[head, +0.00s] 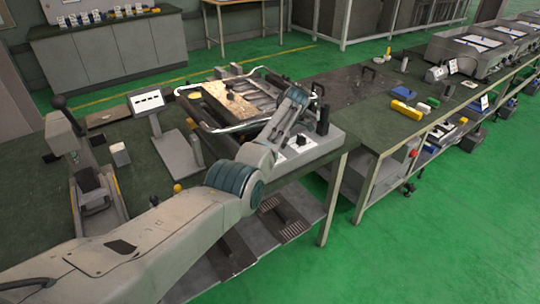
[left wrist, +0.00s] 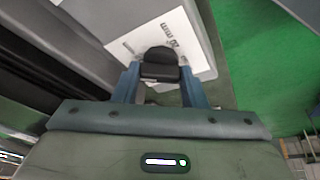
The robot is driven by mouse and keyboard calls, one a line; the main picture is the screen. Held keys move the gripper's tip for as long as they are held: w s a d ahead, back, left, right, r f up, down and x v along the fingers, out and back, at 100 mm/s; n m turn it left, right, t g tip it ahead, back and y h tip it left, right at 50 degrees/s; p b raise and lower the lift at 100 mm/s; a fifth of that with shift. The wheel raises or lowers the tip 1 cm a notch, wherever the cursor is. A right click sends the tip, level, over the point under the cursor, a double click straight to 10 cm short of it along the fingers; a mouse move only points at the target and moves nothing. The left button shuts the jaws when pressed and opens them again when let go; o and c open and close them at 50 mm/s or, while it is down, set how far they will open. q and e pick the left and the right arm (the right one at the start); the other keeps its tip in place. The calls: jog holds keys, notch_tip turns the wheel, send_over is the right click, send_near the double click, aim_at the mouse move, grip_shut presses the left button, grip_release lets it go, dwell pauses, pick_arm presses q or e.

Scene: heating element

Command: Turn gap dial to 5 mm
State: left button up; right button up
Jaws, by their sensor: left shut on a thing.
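The gap dial is a black knob (left wrist: 160,62) on a white printed label plate (left wrist: 205,60) in the left wrist view. My left gripper (left wrist: 159,74) has its two blue fingers on either side of the knob and is shut on it. The label shows dark print and marks, too small to read, so the dial's setting cannot be told. In the head view the white plate (head: 289,151) lies on the near right corner of the grey machine, with my left gripper (head: 301,136) over the dial there. My right gripper is not in view.
A black upright handle (head: 322,121) stands just right of the dial. The machine's curved metal rails (head: 240,127) and a brown board (head: 230,101) lie behind. A tilted display panel (head: 147,101) stands to the left. The green floor (head: 420,240) at the right is clear.

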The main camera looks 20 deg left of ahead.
pick_arm(q)
jog(key=shift+n+b, duration=0.3)
jog(key=shift+n, duration=0.1)
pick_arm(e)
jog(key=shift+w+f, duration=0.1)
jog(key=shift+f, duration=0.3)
pick_arm(q)
jog(key=o, duration=1)
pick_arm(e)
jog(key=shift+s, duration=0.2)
pick_arm(q)
jog(key=shift+w+d+r, duration=0.1)
jog(key=shift+r, duration=0.15)
jog(key=b+v, duration=0.1)
jog(key=v, duration=0.1)
jog(key=shift+w+d+r, duration=0.1)
jog(key=shift+d+r, duration=0.05)
jog(key=shift+r, duration=0.2)
jog(key=s+b+v, duration=0.1)
jog(key=v, duration=0.6)
jog(key=shift+w+r+b, duration=0.25)
jog(key=shift+w+b, duration=0.05)
jog(key=shift+w, duration=0.2)
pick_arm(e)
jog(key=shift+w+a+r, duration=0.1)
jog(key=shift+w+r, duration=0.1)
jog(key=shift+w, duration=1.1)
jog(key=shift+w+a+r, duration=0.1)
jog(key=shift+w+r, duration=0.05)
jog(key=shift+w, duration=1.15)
